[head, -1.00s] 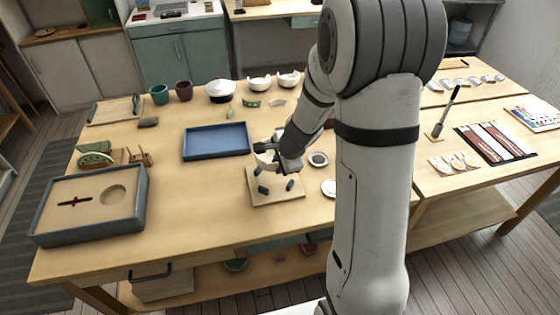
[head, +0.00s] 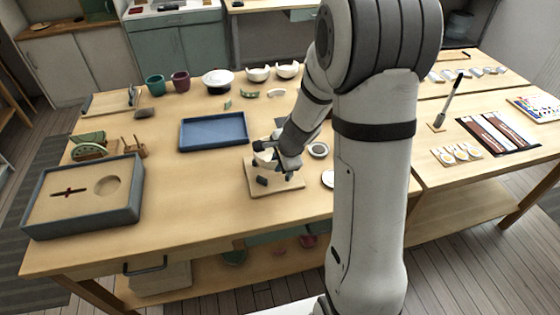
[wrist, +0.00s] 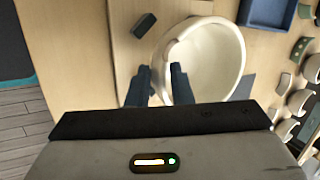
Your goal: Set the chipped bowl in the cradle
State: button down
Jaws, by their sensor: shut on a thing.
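The chipped bowl (wrist: 205,60) is a cream bowl, seen from above in the wrist view. My gripper (wrist: 162,78) is shut on its near rim, one finger inside and one outside. In the head view the bowl (head: 264,159) is partly hidden by my gripper (head: 274,155). It is low over the cradle, a pale wooden board (head: 290,186) with dark pads. One dark pad (wrist: 144,25) shows beside the bowl in the wrist view; others are hidden. I cannot tell whether the bowl touches the pads.
A blue tray (head: 214,132) lies behind the cradle. A sand-filled box (head: 82,199) stands at the left. Several bowls and cups (head: 218,80) line the back of the table. A small round dish (head: 318,150) is right of the cradle.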

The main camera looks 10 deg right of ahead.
jog(key=shift+f+b, duration=2)
jog(key=shift+b, duration=0.3)
dwell(2.8)
jog(key=c, duration=0.7)
grip_release()
jog(key=shift+r+p, duration=2.85)
jog(key=shift+r, duration=0.2)
